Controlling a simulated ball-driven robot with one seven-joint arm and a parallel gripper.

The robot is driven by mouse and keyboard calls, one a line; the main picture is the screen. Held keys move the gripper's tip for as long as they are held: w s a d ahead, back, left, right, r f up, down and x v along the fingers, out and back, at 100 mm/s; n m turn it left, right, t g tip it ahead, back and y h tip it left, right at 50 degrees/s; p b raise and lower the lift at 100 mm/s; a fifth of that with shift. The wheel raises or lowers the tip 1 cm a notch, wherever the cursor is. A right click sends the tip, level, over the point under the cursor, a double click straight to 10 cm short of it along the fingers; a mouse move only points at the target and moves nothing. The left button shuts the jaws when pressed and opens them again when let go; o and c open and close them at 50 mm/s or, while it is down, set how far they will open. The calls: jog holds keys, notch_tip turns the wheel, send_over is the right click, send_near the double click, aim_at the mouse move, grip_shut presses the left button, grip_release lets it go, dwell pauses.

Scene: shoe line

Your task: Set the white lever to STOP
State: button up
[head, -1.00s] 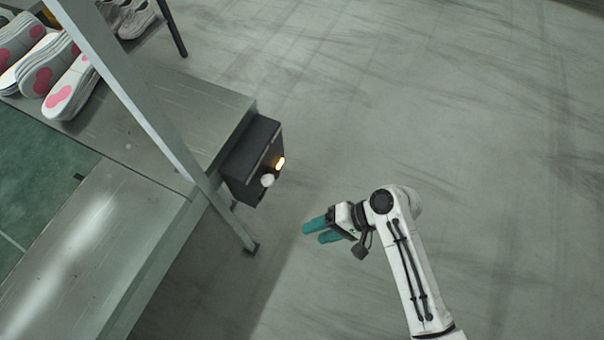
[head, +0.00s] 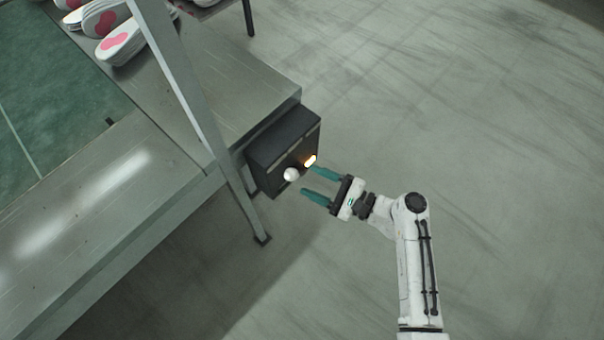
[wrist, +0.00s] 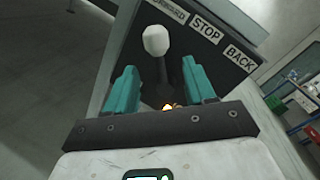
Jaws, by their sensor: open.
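The white lever knob (head: 291,174) is on the front of a dark control box (head: 284,148) at the end of the metal bench. In the wrist view the white lever (wrist: 156,40) lies just below the FORWARD label (wrist: 168,11), left of the STOP label (wrist: 207,28). The BACK label (wrist: 240,58) is further right. My gripper (head: 309,180) is open in front of the box, its teal fingers pointing at it. In the wrist view the knob shows beyond and between the fingertips (wrist: 160,80). I see no contact; the lever's base is partly hidden.
A lit orange lamp (head: 310,160) sits on the box beside the knob, close to one finger. A slanted metal post (head: 188,85) stands left of the box. Shoes (head: 122,42) rest on the bench behind. Floor to the right is clear.

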aim_at(294, 170)
jog(key=shift+x, duration=2.15)
grip_shut()
